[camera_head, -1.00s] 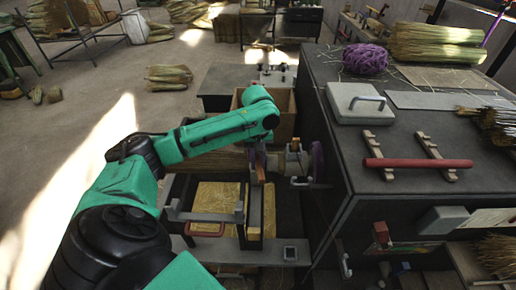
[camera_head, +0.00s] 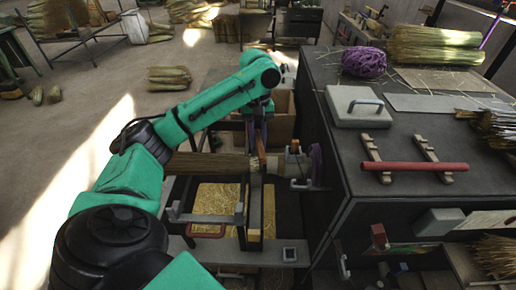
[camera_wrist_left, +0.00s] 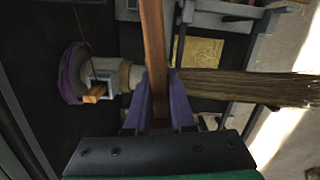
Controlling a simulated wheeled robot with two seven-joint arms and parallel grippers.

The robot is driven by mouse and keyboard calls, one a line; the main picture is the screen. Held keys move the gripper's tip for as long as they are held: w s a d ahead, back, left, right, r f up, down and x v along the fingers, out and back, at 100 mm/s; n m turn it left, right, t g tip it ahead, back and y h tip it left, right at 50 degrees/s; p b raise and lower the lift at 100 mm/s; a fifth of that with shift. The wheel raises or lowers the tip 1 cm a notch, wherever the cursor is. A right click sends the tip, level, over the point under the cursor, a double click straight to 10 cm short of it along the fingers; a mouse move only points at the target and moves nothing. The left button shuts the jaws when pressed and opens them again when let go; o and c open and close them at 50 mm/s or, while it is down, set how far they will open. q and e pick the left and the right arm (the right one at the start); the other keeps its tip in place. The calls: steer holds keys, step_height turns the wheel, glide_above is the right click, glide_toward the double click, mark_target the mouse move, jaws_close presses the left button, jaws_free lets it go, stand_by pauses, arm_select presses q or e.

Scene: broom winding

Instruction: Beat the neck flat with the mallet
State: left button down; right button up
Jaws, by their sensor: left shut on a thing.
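My left gripper (camera_head: 257,138) is shut on a brown wooden bar, which looks like the mallet (camera_head: 261,149), above the winding machine. In the left wrist view the gripper's purple fingers (camera_wrist_left: 160,108) close on this bar (camera_wrist_left: 153,45), which runs out of the top of the picture; its head cannot be made out. The broom bundle (camera_head: 208,163) lies level, its right end towards the machine's pale clamp (camera_head: 294,161). In the left wrist view the straw (camera_wrist_left: 255,87) runs right from the fingers, and the bar hides part of the neck. My right gripper is out of view.
A purple wheel (camera_head: 316,164) stands beside the clamp, close to the dark workbench (camera_head: 345,150). On the bench a dark red rod (camera_head: 415,166) lies on wooden rests, near a grey lidded box (camera_head: 356,104) and purple twine (camera_head: 364,61). A straw-filled tray (camera_head: 220,198) is below the bundle.

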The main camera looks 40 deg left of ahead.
arm_select(q)
step_height(320, 180, down, 3)
steer(key=shift+a+r, duration=0.1)
step_height(320, 180, down, 10)
steer(key=r+b, duration=0.1)
steer(key=b, duration=0.1)
step_height(320, 180, up, 4)
steer(key=shift+f+p, duration=0.1)
steer(key=shift+p, duration=0.9)
steer(key=shift+f, duration=0.1)
